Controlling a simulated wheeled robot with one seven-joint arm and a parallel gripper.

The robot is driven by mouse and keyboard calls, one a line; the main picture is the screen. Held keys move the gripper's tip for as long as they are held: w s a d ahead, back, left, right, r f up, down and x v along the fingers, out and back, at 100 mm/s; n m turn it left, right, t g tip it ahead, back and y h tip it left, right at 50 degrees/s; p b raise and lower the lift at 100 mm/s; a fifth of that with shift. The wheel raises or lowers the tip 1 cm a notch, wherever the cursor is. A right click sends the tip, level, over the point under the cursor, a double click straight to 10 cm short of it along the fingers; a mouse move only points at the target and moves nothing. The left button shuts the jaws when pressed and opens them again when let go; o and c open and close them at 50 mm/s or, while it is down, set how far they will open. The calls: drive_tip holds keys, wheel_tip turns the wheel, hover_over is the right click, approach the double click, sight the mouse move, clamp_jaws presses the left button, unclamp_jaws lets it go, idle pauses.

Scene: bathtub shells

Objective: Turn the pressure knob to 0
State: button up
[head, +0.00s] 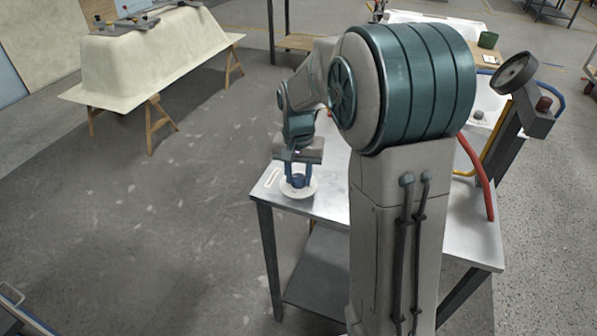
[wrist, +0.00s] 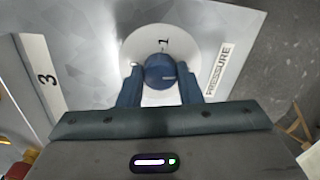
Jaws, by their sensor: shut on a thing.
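The pressure knob (wrist: 160,72) is a round blue knob with a pale pointer line, on a white round dial (wrist: 133,42). A "PRESSURE" label (wrist: 221,67) lies right of the dial. My gripper (wrist: 160,80) is shut on the knob, one blue finger on each side. In the head view my gripper (head: 298,175) points down at the dial (head: 299,193) on the metal table's near left corner. The lower part of the dial is hidden.
The metal table (head: 460,235) carries the dial; a red hose (head: 476,165) runs along its right side. A cream bathtub shell (head: 150,65) on wooden trestles stands far left. The floor between is clear.

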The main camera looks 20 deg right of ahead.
drive_tip(key=n, duration=0.4)
drive_tip(key=shift+n+p, duration=0.3)
drive_tip(key=shift+p, duration=0.05)
drive_tip(key=n+p, duration=0.1)
drive_tip(key=n, duration=0.3)
drive_tip(key=shift+r+n, duration=0.1)
drive_tip(key=shift+n, duration=0.2)
drive_tip(key=n+p, duration=0.1)
drive_tip(key=n, duration=0.3)
drive_tip(key=shift+n, duration=0.3)
drive_tip(key=n+p, duration=0.1)
drive_tip(key=n, duration=0.2)
drive_tip(key=shift+n, duration=0.3)
drive_tip(key=n+p, duration=0.2)
drive_tip(key=n, duration=0.2)
drive_tip(key=shift+r+n, duration=0.1)
drive_tip(key=shift+n, duration=0.2)
drive_tip(key=n+p, duration=0.2)
drive_tip(key=n, duration=0.1)
drive_tip(key=shift+n+p, duration=0.3)
drive_tip(key=shift+p, duration=0.05)
drive_tip(key=n+p, duration=0.3)
drive_tip(key=n, duration=0.1)
drive_tip(key=shift+p, duration=0.3)
drive_tip(key=shift+n+p, duration=1.45)
drive_tip(key=shift+n, duration=0.55)
